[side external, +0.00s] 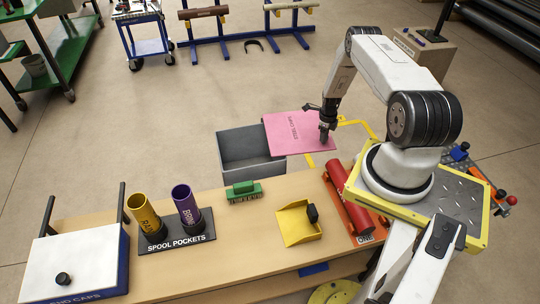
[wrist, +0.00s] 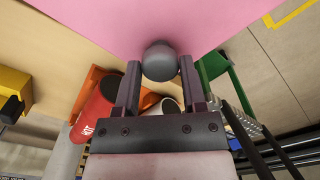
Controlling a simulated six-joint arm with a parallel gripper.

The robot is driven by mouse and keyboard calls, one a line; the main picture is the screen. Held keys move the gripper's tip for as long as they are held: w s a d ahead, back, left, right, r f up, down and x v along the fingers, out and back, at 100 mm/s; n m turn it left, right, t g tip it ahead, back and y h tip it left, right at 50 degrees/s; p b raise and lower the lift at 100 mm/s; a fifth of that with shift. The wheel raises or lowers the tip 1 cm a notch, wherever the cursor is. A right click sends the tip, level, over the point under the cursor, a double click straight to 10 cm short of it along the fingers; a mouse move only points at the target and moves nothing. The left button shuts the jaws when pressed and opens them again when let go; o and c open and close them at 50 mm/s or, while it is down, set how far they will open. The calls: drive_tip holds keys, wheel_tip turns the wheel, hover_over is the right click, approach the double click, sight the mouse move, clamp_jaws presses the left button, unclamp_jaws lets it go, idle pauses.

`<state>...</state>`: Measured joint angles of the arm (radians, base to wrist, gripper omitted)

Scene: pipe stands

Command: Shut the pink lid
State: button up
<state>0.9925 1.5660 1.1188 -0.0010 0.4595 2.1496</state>
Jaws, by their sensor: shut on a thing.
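The pink lid (side external: 290,138) is lettered "STEEL CAPS" and stands open at the right side of a grey bin (side external: 234,146). The bin's inside shows from above. My gripper (side external: 325,128) is at the lid's right part, away from the bin. In the wrist view, my gripper (wrist: 160,68) has its two fingers closed on a dark round knob (wrist: 160,56) on the pink lid (wrist: 150,18). The lid fills the top of that view. In the side view the knob is mostly hidden by the fingers.
A wooden bench (side external: 215,262) runs in front of the bin. It carries a green brush (side external: 244,190), a yellow scoop (side external: 297,226), a spool pocket holder (side external: 177,243), a white-lidded box (side external: 75,265) and a red cylinder (side external: 348,199). Open floor lies behind the bin.

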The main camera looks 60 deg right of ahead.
drive_tip(key=shift+w+a, duration=0.3)
drive_tip(key=shift+a, duration=0.6)
drive_tip(key=o, duration=0.8)
drive_tip(key=shift+c, duration=0.2)
drive_tip(key=shift+r, duration=0.1)
wheel_tip(320, 180, up, 7)
drive_tip(key=shift+s+a, duration=0.1)
idle(0.3)
